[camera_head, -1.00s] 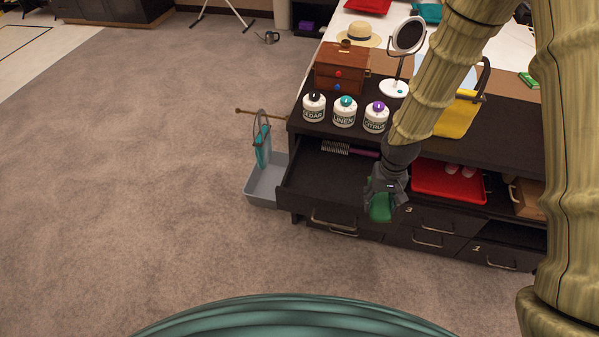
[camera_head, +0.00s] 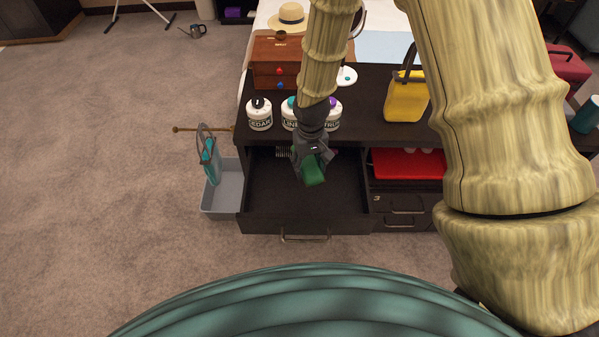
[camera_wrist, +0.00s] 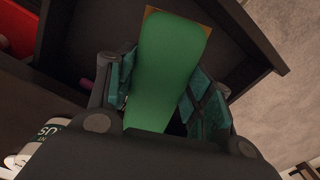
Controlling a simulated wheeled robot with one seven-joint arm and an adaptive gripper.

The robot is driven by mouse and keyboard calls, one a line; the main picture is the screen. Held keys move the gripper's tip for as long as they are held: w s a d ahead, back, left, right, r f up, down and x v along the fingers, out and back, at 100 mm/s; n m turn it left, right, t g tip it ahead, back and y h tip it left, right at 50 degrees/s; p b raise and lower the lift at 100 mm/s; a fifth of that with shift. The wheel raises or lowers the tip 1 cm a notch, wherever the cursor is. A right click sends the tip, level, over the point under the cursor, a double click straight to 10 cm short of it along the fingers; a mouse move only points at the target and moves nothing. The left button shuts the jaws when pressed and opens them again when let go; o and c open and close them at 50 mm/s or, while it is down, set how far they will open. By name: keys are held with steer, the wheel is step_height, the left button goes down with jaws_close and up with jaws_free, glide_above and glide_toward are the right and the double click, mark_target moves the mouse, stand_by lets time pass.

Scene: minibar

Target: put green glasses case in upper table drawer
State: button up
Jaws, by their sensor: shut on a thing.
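The green glasses case (camera_head: 313,171) is held in my gripper (camera_head: 308,160), which is shut on it. In the wrist view the green case (camera_wrist: 170,70) lies between both finger pads of my gripper (camera_wrist: 168,95). The upper table drawer (camera_head: 268,213) is pulled open at the left of the dark table, with a handle on its front. My gripper and the case are over the open drawer, toward its right half. A brush (camera_head: 284,152) shows at the back of the drawer, partly hidden by my gripper.
Labelled white bottles (camera_head: 259,115) stand on the table (camera_head: 372,107) behind the drawer. A yellow bag (camera_head: 407,97) stands to their right. A red tray (camera_head: 408,164) sits in an open shelf right of the drawer. A grey bin (camera_head: 226,192) is left of the drawer.

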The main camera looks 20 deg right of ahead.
steer(key=w+n+b, duration=0.1)
steer(key=n+b, duration=0.1)
steer(key=w+d+n+b, duration=0.1)
steer(key=w+b, duration=0.1)
steer(key=shift+d+n, duration=0.15)
steer(key=shift+n, duration=0.25)
steer(key=shift+w+d+r+n+b, duration=0.1)
steer(key=shift+w+r+n+b, duration=0.15)
steer(key=shift+n+b, duration=0.4)
steer(key=shift+w+d+r+n+b, duration=0.1)
steer(key=shift+w+r+n+b, duration=0.05)
steer(key=shift+w+n+b, duration=0.45)
steer(key=shift+w+d+r+n+b, duration=0.15)
steer(key=shift+w+n+b, duration=0.2)
steer(key=shift+n, duration=0.3)
steer(key=shift+w+d+r+n+b, duration=0.15)
steer(key=shift+n+b, duration=0.15)
steer(key=shift+n, duration=0.8)
steer(key=f, duration=1.1)
steer(key=f+p, duration=0.1)
steer(key=f, duration=0.5)
steer(key=shift+w+d, duration=0.1)
steer(key=shift+d, duration=0.15)
steer(key=shift+f, duration=0.15)
steer(key=o, duration=1.1)
steer(key=shift+c, duration=0.2)
